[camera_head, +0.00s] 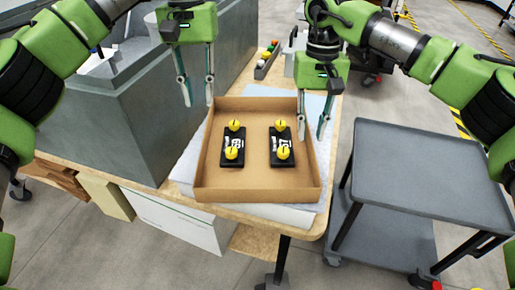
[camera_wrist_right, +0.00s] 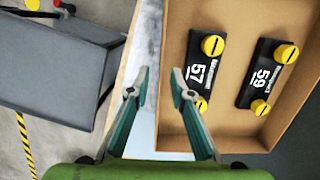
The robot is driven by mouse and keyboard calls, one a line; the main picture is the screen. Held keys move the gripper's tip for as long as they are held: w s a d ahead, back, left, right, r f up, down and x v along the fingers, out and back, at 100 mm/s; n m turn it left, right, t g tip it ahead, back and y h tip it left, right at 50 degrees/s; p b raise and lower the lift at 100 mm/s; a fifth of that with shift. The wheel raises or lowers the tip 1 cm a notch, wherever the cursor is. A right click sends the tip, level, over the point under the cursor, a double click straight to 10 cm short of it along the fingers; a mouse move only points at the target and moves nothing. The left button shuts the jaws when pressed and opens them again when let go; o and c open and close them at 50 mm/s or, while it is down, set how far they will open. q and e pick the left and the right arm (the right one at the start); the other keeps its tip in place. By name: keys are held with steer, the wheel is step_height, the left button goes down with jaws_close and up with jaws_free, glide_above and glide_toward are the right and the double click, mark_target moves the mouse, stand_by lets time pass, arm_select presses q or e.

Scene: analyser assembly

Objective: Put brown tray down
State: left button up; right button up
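The brown tray (camera_head: 258,193) is an open cardboard-like box resting on pale sheets on the table. It holds two black blocks, a left one (camera_head: 229,158) and a right one (camera_head: 276,158), each with two yellow knobs. My left gripper (camera_head: 198,104) is open and empty, beside the tray's far left corner. My right gripper (camera_head: 312,130) is open at the tray's right wall. In the right wrist view the tray wall (camera_wrist_right: 163,110) appears between the open fingers (camera_wrist_right: 157,85), with no grip on it. I cannot tell whether any finger touches the tray.
A grey machine housing (camera_head: 100,125) stands left of the tray. A small bin with coloured items (camera_head: 267,60) is at the back of the wooden table (camera_head: 342,110). A grey cart (camera_head: 430,165) stands to the right, its top clear.

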step_height(320, 180, up, 10)
steer(key=w, duration=0.1)
steer(key=shift+f, duration=0.2)
steer(key=shift+f, duration=0.1)
stand_by(0.3)
